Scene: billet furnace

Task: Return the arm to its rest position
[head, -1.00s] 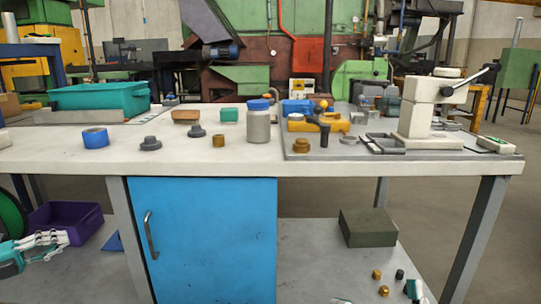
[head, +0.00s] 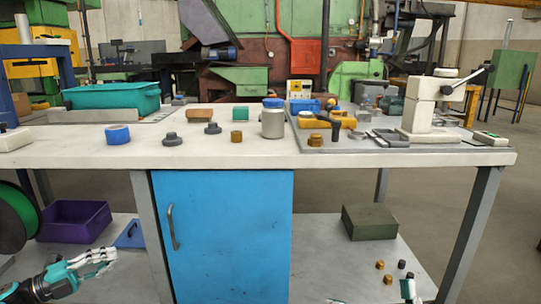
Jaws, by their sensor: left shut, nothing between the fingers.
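My left gripper (head: 98,262) shows at the lower left, a teal and white hand with its fingers together and nothing between them. It is in front of the bench's lower shelf, below the purple bin (head: 75,221) in the picture, and clear of the tabletop. At the bottom right, small teal and white parts (head: 408,290) of my right side show at the picture's edge. The fingers there are too cut off to tell open from shut.
The workbench (head: 230,153) spans the view, with a blue cabinet (head: 225,235) under it. A green box (head: 370,222) sits on the lower shelf.

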